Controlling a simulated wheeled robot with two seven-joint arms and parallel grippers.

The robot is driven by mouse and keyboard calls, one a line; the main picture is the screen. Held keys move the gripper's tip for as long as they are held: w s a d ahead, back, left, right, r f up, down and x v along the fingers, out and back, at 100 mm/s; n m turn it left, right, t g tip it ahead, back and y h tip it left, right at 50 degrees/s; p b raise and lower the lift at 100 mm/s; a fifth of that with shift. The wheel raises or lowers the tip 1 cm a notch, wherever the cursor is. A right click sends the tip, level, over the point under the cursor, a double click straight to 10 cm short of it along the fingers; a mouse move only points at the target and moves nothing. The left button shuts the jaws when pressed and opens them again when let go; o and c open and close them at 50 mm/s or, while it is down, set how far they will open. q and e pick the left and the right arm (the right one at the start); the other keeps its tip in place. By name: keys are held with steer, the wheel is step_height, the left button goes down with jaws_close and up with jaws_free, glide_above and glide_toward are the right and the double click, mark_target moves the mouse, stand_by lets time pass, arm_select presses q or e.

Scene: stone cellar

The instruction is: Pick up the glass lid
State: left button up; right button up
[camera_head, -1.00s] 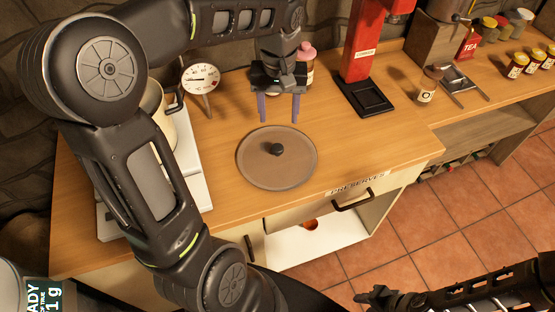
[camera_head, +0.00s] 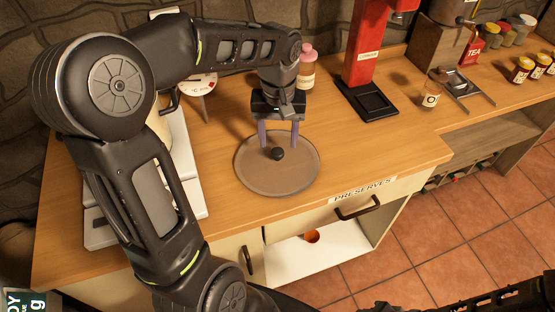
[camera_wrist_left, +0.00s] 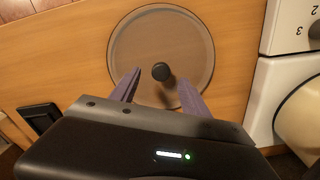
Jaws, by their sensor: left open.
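The glass lid (camera_head: 272,178) is a round, see-through brownish disc with a thin rim and a dark knob (camera_head: 277,154) at its middle. It lies flat on the wooden counter in the head view. It also shows in the left wrist view (camera_wrist_left: 187,48), with the knob between the finger lines. My left gripper (camera_head: 279,149) points down over the lid, its two purple fingers open on either side of the knob. I cannot tell whether the fingertips touch anything. My right gripper is not clearly in view; only dark arm parts show at the lower right.
A red machine (camera_head: 366,45) with a black base stands behind and right of the lid. A pink-capped bottle (camera_head: 306,72) stands behind my gripper. A white appliance (camera_head: 187,188) is at the left. The counter (camera_head: 390,150) right of the lid is clear, above a drawer labelled PRESERVES.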

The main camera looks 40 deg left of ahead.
mark_target(278, 151)
arm_select(q)
steer(key=shift+f, duration=0.15)
step_height(278, 151, down, 5)
steer(key=shift+a+f+p, duration=0.1)
steer(key=shift+p, duration=0.45)
steer(key=shift+c, duration=0.2)
jaws_close()
stand_by(0.6)
stand_by(0.4)
